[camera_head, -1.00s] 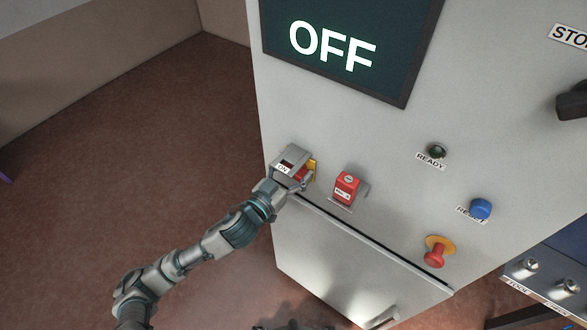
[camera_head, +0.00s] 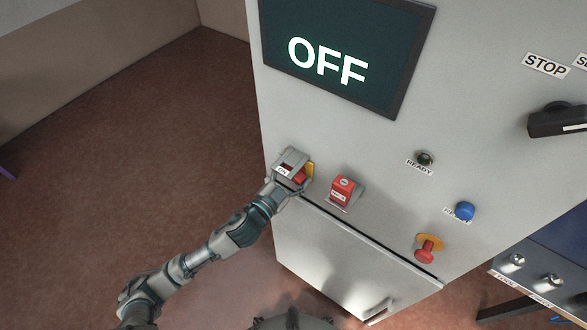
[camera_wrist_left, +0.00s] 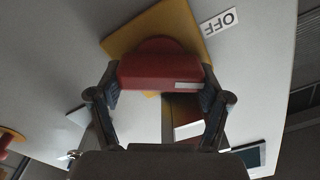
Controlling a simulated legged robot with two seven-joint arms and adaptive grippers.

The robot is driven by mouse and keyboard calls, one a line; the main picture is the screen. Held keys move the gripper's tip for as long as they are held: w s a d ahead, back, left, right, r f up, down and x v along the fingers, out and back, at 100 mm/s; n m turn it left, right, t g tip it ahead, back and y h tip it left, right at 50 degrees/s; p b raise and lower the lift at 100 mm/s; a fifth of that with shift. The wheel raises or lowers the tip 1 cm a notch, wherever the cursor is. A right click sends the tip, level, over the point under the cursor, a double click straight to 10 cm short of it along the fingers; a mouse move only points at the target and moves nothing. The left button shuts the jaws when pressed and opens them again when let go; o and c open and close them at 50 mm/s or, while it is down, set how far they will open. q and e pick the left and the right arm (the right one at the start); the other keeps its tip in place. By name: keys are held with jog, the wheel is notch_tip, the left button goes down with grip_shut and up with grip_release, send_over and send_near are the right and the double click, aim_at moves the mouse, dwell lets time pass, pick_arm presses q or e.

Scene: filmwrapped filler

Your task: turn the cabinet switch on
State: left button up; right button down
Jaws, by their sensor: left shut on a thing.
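The cabinet switch is a red handle on a yellow plate (camera_head: 309,172) at the left edge of the grey cabinet (camera_head: 300,120). My left gripper (camera_head: 296,174) is at the switch and hides much of it. In the left wrist view the red handle (camera_wrist_left: 160,70) lies between the two fingers of my left gripper (camera_wrist_left: 160,95), which are shut on it. The yellow plate (camera_wrist_left: 125,40) shows behind it, beside an OFF label (camera_wrist_left: 219,20). An ON label (camera_head: 283,170) is partly visible by the gripper. The screen (camera_head: 345,50) reads OFF. My right gripper is not seen.
A red box-shaped object (camera_head: 342,191) sits just right of my left gripper. Farther right are a READY lamp (camera_head: 425,158), a blue button (camera_head: 465,211) and a red knob on a yellow disc (camera_head: 427,248).

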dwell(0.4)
pick_arm(q)
jog(key=o, duration=0.9)
jog(key=shift+o, duration=1.1)
jog(key=shift+w+d, duration=0.1)
jog(key=shift+w, duration=0.05)
jog(key=v, duration=1.2)
jog(key=shift+f, duration=0.1)
